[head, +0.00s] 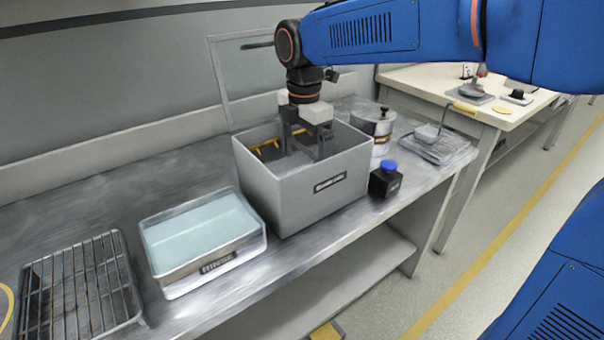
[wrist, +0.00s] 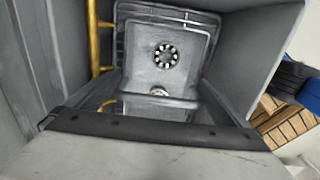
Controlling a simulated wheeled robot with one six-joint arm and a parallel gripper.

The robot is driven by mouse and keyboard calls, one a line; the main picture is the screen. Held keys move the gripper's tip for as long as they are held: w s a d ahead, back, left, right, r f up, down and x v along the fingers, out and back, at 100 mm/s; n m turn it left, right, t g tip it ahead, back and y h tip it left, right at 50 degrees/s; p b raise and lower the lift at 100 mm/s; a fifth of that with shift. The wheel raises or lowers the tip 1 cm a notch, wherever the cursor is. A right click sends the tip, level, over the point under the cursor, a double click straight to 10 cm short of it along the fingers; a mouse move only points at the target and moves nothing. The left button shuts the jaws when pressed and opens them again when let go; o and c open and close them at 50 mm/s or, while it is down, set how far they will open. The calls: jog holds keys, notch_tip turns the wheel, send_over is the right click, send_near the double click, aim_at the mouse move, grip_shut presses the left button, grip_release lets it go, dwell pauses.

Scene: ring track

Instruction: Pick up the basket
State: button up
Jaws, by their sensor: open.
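A grey open-topped box (head: 300,195) with a dark label stands on the steel bench. My gripper (head: 304,152) points down into its mouth, with its fingers apart. Inside the box a yellow bar (head: 265,146) shows to the left of the fingers. In the wrist view, a grey squarish basket-like tray (wrist: 140,75) lies down inside the box, with a round, ring-patterned part (wrist: 166,55) in it. A yellow bar (wrist: 93,40) runs along its left side. The head view hides most of the basket behind the box's front wall. I see nothing held between the fingers.
A tray of pale liquid labelled RINSE (head: 205,235) and a wire rack (head: 80,285) stand to the left. A black bottle with a blue cap (head: 385,180), a lidded metal pot (head: 374,125) and a flat metal tray (head: 437,146) stand to the right. The box walls surround my fingers closely.

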jog(key=shift+f, duration=1.2)
jog(key=c, duration=1)
jog(key=shift+r, duration=0.15)
jog(key=shift+c, duration=0.2)
